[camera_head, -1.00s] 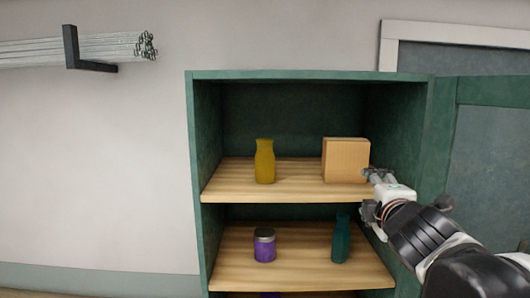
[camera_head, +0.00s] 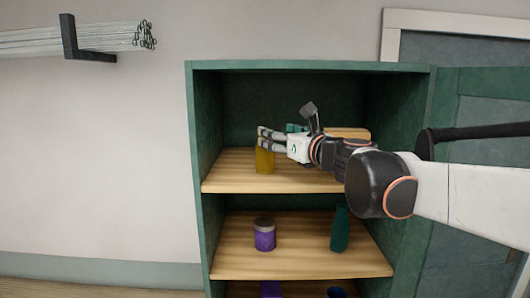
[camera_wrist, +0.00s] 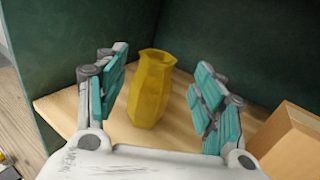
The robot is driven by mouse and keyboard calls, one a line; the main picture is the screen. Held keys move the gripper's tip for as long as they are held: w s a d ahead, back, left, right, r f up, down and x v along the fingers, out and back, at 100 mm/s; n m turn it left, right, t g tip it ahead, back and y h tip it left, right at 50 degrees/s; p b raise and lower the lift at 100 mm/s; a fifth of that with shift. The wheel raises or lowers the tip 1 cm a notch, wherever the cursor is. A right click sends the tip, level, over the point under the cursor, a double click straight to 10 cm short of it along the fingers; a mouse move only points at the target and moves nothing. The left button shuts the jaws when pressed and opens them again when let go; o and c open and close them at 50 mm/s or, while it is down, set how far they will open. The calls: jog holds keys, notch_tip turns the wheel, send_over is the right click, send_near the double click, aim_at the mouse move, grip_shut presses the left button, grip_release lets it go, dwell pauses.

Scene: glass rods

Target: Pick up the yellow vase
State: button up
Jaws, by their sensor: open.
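The yellow vase (camera_head: 265,162) stands upright on the upper shelf of the green cabinet. In the head view my gripper (camera_head: 266,138) covers its upper part. In the wrist view the whole yellow vase (camera_wrist: 150,90) shows between the two teal-padded fingers of my gripper (camera_wrist: 157,95). The fingers are open, one on each side, with visible gaps to the vase. Whether the vase stands fully between the fingertips in depth is hard to tell.
A wooden box (camera_head: 347,134) stands to the right on the same shelf (camera_head: 225,180), close to my right finger in the wrist view. The lower shelf holds a purple jar (camera_head: 264,236) and a teal bottle (camera_head: 340,230). The green cabinet door (camera_head: 470,120) stands open at the right.

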jog(key=shift+f+p+x, duration=0.15)
jog(key=shift+p+x, duration=0.2)
jog(key=shift+x, duration=1.5)
jog(key=shift+f+p+x, duration=0.1)
jog(key=shift+p+x, duration=0.25)
jog(key=shift+x, duration=1.5)
jog(key=shift+s, duration=0.1)
jog(key=shift+a, duration=0.1)
grip_shut()
